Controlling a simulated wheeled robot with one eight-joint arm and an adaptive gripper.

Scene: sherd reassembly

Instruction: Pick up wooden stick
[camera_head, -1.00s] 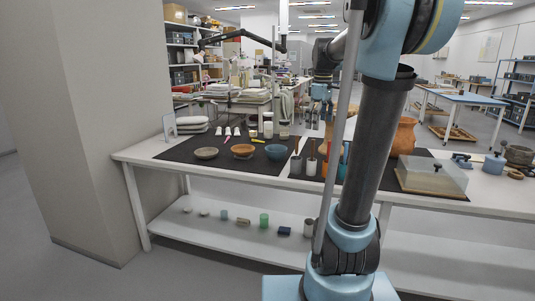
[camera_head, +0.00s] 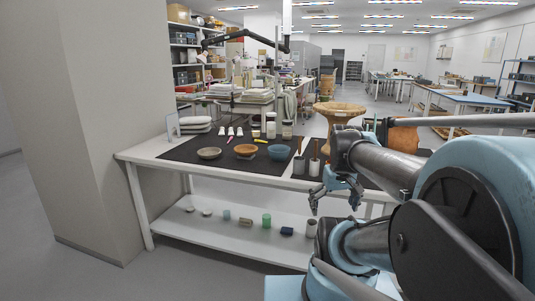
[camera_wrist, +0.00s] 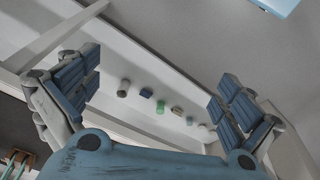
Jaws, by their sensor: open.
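Two thin brown upright sticks, which look wooden, stand in white cups on the table in the head view. One stick (camera_head: 300,146) is in the left cup (camera_head: 298,165), the other stick (camera_head: 314,149) in the right cup (camera_head: 314,168). I cannot tell which one is the task's wooden stick. My gripper (camera_head: 334,200) hangs in front of the table edge, below and right of the cups, apart from them. It is open and empty; in the wrist view its blue-padded fingers (camera_wrist: 158,95) are spread wide, facing the lower shelf.
Small pieces lie on the lower shelf (camera_head: 180,228). A pillar (camera_head: 110,120) flanks the left.

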